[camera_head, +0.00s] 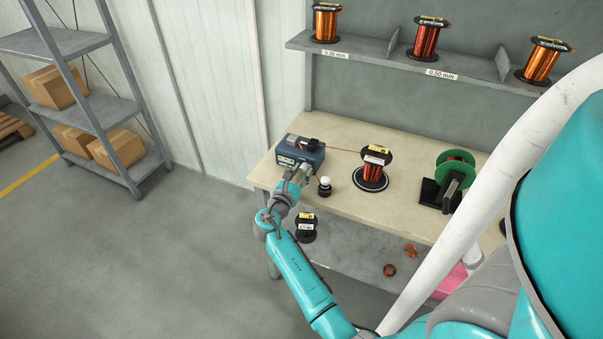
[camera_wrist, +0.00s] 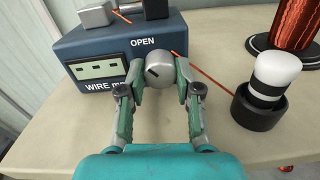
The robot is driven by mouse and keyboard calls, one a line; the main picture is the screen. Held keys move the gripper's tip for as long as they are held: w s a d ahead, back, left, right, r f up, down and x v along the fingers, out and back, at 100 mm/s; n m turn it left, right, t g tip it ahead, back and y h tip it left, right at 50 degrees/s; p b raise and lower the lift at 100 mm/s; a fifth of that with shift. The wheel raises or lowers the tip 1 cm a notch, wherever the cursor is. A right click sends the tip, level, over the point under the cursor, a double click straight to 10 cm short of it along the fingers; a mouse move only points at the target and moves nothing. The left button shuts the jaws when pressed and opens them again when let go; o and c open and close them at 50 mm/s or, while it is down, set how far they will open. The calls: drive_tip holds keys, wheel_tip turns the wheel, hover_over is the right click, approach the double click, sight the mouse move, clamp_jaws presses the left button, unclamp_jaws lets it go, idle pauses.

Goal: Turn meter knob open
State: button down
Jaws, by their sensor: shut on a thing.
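The wire meter (camera_head: 301,151) is a dark blue box at the left end of the workbench. In the wrist view the meter (camera_wrist: 82,47) has a display and the word OPEN on its front. Its round grey knob (camera_wrist: 160,73) sits below and to the right of that word, with a dark mark pointing to the upper left. My gripper (camera_wrist: 160,78) has its two fingers on either side of the knob, shut on it. In the head view my gripper (camera_head: 298,176) reaches the meter's front, and the knob is hard to make out there.
A black-and-white round object (camera_wrist: 270,83) stands close to the right of my gripper. A copper wire spool (camera_head: 373,171) stands on the workbench (camera_head: 420,213), with wire running to the meter. A green-flanged spool (camera_head: 455,170) is farther right. Shelves above hold several spools.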

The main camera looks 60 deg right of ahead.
drive_tip(key=shift+f, duration=0.1)
idle(0.3)
drive_tip(key=c, duration=0.8)
unclamp_jaws()
drive_tip(key=a, duration=1.2)
drive_tip(key=shift+s, duration=0.3)
